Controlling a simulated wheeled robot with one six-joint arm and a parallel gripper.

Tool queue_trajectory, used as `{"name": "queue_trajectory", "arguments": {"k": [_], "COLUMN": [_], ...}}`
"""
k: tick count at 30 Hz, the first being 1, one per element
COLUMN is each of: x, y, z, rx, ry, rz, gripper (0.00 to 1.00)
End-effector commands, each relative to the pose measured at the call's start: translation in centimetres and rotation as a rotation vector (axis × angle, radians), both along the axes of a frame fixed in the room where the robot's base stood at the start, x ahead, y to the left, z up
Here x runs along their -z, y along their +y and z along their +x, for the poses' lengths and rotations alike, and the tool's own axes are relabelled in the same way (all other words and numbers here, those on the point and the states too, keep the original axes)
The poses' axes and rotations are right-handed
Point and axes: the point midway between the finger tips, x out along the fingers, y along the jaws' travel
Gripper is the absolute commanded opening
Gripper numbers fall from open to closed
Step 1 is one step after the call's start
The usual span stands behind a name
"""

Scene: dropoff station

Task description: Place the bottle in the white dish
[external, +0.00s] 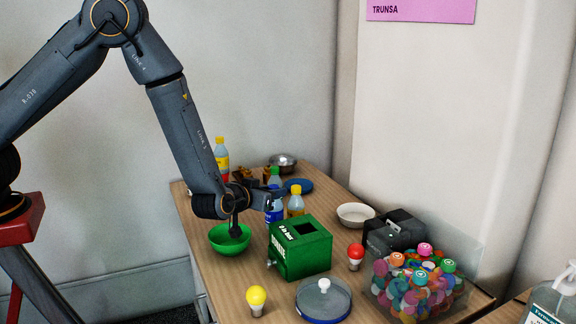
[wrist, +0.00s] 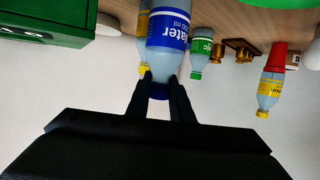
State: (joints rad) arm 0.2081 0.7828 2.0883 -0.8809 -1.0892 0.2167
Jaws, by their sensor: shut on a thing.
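The bottle with the blue "Water" label (wrist: 168,38) is between my fingers in the wrist view, which shows the scene upside down. My gripper (wrist: 160,88) is shut on its neck, by the dark blue cap. In the external view the blue bottle (external: 275,212) stands roughly upright behind the green box, below my gripper (external: 274,196). I cannot tell whether its base touches the table. The white dish (external: 356,215) lies to the right of the bottle, apart from it, and looks empty.
A green box (external: 301,250) stands in front of the bottle, and a green bowl (external: 230,240) is to its left. A yellow-capped bottle (external: 296,204) is close on the right. A dark box (external: 394,234) and a clear bin (external: 420,288) are near the dish.

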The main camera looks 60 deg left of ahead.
Motion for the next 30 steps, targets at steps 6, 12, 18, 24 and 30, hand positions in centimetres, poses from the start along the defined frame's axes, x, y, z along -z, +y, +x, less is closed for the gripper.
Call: {"name": "queue_trajectory", "arguments": {"k": [6,12,18,24,30], "x": [-4.0,-6.5,-8.8,-11.9,-13.0], "y": [0.0,0.0,0.0,0.0,-0.2], "z": [0.1,0.0,0.0,0.0,1.8], "rx": [0.0,0.001,0.0,0.0,-0.005], "ry": [-0.004,-0.002,-0.003,-0.004,0.0], "rz": [-0.001,0.0,-0.001,0.0,0.003], "gripper": [0.0,0.0,0.0,0.0,0.0]}}
